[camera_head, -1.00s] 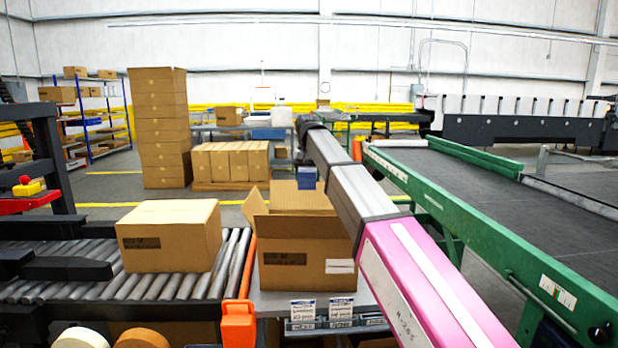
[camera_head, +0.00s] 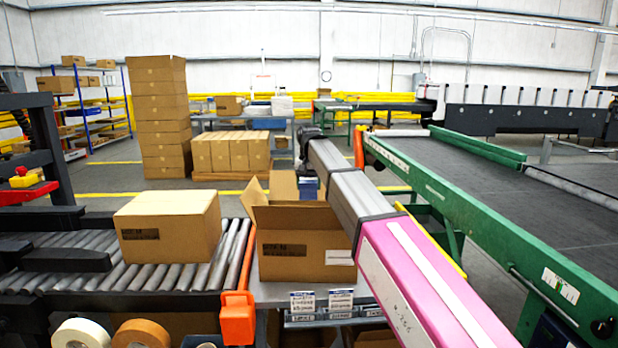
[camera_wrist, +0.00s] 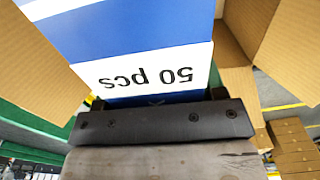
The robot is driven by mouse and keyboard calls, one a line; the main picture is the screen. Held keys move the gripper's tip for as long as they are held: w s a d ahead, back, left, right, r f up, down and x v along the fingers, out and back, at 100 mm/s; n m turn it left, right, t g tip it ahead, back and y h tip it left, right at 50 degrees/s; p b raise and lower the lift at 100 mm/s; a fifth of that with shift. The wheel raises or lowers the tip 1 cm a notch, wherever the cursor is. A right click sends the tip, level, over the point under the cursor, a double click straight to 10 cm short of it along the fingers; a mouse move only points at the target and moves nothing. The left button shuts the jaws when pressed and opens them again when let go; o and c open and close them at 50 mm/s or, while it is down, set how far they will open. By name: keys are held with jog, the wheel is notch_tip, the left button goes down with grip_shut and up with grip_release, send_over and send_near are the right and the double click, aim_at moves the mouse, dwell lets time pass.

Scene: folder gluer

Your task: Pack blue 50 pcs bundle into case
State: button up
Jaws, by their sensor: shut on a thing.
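The open cardboard case (camera_head: 290,243) stands on a grey bench in the head view, its flaps spread. The blue bundle (camera_head: 308,187) shows just above the case's rear part, partly behind my arm. In the wrist view the blue and white bundle (camera_wrist: 140,35) fills the top middle, with "50 pcs" upside down on its white band. My gripper (camera_wrist: 158,100) is shut on the bundle. Cardboard flaps of the case (camera_wrist: 292,55) flank it left and right. The bundle's lower end and the case's inside are hidden.
A closed carton (camera_head: 168,228) sits on the roller conveyor (camera_head: 130,275) to the left. An orange post (camera_head: 238,315) stands between conveyor and bench. A green-framed belt (camera_head: 470,215) runs along the right. Stacked cartons (camera_head: 160,115) stand behind.

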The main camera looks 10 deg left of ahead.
notch_tip(320, 180, down, 12)
jog(key=shift+r, duration=0.15)
dwell(0.7)
jog(key=o, duration=1.2)
notch_tip(320, 180, up, 11)
jog(key=shift+f, duration=0.1)
